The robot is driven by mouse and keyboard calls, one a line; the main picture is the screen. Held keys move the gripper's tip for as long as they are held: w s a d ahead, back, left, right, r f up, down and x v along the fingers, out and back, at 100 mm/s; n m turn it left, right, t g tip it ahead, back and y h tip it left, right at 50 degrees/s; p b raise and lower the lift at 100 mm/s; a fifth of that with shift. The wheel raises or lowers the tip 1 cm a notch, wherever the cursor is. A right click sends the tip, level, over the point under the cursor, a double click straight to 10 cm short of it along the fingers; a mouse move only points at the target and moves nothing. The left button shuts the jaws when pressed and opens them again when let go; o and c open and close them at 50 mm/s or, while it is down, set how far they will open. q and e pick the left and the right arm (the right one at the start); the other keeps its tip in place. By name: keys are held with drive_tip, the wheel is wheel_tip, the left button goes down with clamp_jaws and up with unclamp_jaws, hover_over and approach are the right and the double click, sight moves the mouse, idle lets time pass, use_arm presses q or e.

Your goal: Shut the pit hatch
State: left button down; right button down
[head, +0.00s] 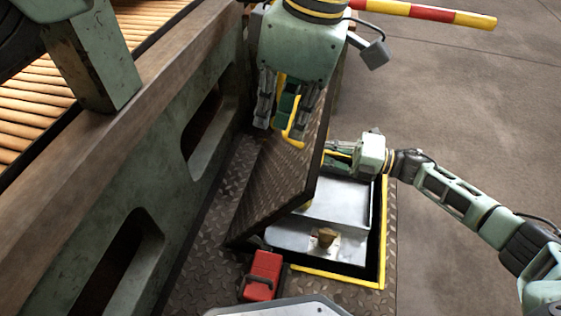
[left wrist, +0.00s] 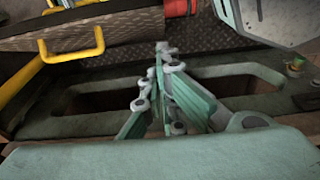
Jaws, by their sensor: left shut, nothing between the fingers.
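The pit hatch (head: 270,190) is a dark diamond-plate lid that stands steeply tilted beside the open pit. Its yellow handle (head: 297,130) is near its upper edge and also shows in the left wrist view (left wrist: 72,54). The pit has a yellow rim (head: 384,230). My left gripper (head: 286,115) is over the upper end of the hatch, close to the handle. In the left wrist view its fingers (left wrist: 163,52) are together and empty, apart from the handle. My right gripper (head: 340,155) is at the pit's far edge, partly hidden behind the hatch; its finger state is unclear.
A red box (head: 262,275) with a dark handle lies near the pit's near corner. Inside the pit are pale metal surfaces and a brown knob (head: 326,237). A green frame with a roller conveyor (head: 35,95) runs along the left. Open concrete floor (head: 450,110) lies right.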

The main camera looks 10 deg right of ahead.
use_arm(q)
drive_tip(key=a, duration=0.1)
hover_over(296, 188)
drive_tip(key=w+a, duration=0.2)
drive_tip(key=a, duration=0.1)
drive_tip(key=d+x, duration=0.2)
drive_tip(key=x, duration=0.9)
drive_tip(key=shift+s+d+f+y, duration=0.2)
drive_tip(key=shift+s+f+y, duration=0.1)
drive_tip(key=shift+s, duration=0.35)
use_arm(e)
drive_tip(key=shift+w+d+r, duration=0.15)
drive_tip(key=shift+r, duration=0.5)
use_arm(q)
drive_tip(key=shift+s+d+f, duration=0.25)
drive_tip(key=shift+d+f, duration=0.05)
drive_tip(key=shift+d, duration=0.35)
drive_tip(key=shift+s+d+f, duration=0.25)
drive_tip(key=shift+s+d, duration=0.05)
drive_tip(key=shift+d, duration=0.35)
drive_tip(key=shift+s+d, duration=0.1)
drive_tip(key=shift+s, duration=0.05)
use_arm(e)
drive_tip(key=c, duration=2.1)
unclamp_jaws()
drive_tip(key=shift+r, duration=0.1)
